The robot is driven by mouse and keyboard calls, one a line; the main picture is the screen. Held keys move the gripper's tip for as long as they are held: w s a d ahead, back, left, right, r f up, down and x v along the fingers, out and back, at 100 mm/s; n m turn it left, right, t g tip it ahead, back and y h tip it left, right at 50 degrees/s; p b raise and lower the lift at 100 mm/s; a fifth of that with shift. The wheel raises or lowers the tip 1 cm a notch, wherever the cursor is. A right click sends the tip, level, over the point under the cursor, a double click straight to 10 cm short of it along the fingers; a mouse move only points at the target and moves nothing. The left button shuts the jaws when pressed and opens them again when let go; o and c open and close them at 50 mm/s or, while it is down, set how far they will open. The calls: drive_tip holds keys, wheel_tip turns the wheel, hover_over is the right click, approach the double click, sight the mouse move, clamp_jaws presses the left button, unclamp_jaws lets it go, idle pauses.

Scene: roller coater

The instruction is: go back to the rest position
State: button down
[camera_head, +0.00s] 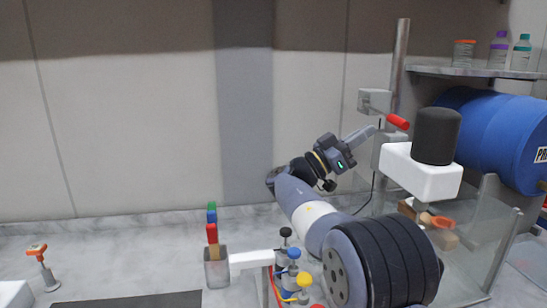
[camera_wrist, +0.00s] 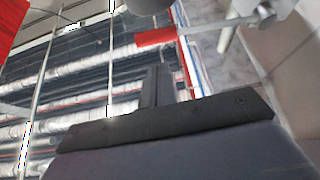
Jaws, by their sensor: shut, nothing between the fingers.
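My gripper (camera_head: 368,132) is raised on my arm right of centre in the head view, pointing up and to the right. Its fingers are together and hold nothing. In the wrist view the closed fingers (camera_wrist: 158,85) stick out from the dark gripper body, with nothing between them. In the head view the gripper is apart from a red lever handle (camera_head: 398,122) just to its right. A red handle (camera_wrist: 157,38) also shows in the wrist view, beyond the fingertips.
A white unit with a black cylinder (camera_head: 436,135) and a blue drum (camera_head: 500,125) stand right of my gripper, below a shelf of bottles (camera_head: 480,70). A clear cup (camera_head: 217,270) with coloured-handled tools and several coloured knobs (camera_head: 293,254) stand lower down. The wall side at left is free.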

drive_tip(key=r+p+x, duration=0.1)
drive_tip(key=p+x, duration=0.3)
drive_tip(key=x, duration=0.4)
wheel_tip(320, 180, up, 6)
drive_tip(key=a+n+t+p, duration=0.2)
drive_tip(key=n+p, duration=0.1)
drive_tip(key=p, duration=0.5)
drive_tip(key=a+f+n+y+b, duration=0.1)
drive_tip(key=a+f+y+b, duration=0.1)
drive_tip(key=a+f+b, duration=0.3)
drive_tip(key=shift+s+a+f+t, duration=0.2)
drive_tip(key=shift+a+f+t, duration=0.2)
drive_tip(key=shift+a, duration=0.4)
drive_tip(key=shift+d, duration=0.15)
